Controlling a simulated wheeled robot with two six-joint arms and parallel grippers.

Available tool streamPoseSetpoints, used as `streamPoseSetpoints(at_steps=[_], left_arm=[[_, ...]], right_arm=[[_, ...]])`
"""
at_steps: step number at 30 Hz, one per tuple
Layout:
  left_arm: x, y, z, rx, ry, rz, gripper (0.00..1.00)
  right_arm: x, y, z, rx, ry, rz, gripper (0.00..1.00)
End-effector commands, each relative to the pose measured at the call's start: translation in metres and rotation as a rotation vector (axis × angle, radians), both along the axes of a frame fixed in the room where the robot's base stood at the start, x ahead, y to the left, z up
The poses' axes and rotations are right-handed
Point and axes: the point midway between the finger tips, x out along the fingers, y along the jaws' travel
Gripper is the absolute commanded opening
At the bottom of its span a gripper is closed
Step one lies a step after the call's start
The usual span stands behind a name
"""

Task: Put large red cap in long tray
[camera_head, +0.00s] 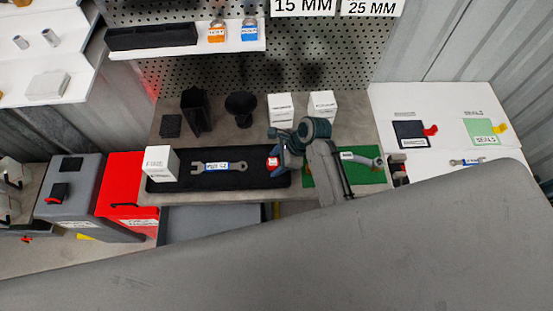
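A small red piece with a white label (273,161), possibly the large red cap, shows at the right part of a long black tray (255,182) on the workbench. My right gripper (281,160) is right beside this red piece, over the tray's right end. Its fingers are small and dark here, so I cannot tell whether they are open, shut or touching the red piece. The tray also holds a wrench with a blue label (217,167) and a white box (160,163) at its left end. My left gripper is not in view.
A green mat (376,175) with another tool lies right of the tray, partly behind my arm. White boxes (281,107) and black holders (240,105) stand behind. A shelf (220,47) carries a long black container (152,36). Red (122,190) and grey boxes stand left.

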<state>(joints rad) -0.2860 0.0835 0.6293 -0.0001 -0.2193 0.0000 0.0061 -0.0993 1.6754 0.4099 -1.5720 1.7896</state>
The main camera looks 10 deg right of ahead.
Motion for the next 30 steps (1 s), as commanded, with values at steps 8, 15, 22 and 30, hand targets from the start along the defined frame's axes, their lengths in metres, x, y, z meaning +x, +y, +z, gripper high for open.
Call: streamPoseSetpoints(at_steps=[8, 15, 22, 30], left_arm=[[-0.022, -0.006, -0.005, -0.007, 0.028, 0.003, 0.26], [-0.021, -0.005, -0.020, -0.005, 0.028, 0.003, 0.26], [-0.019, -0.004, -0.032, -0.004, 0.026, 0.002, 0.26], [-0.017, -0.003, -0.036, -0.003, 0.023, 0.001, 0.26]], right_arm=[[0.000, -0.003, 0.004, -0.001, -0.003, -0.001, 0.54], [-0.004, -0.024, 0.038, -0.002, -0.007, 0.000, 0.54], [-0.008, -0.047, 0.080, -0.002, -0.006, 0.000, 0.54], [-0.012, -0.058, 0.103, 0.000, 0.000, 0.001, 0.54]])
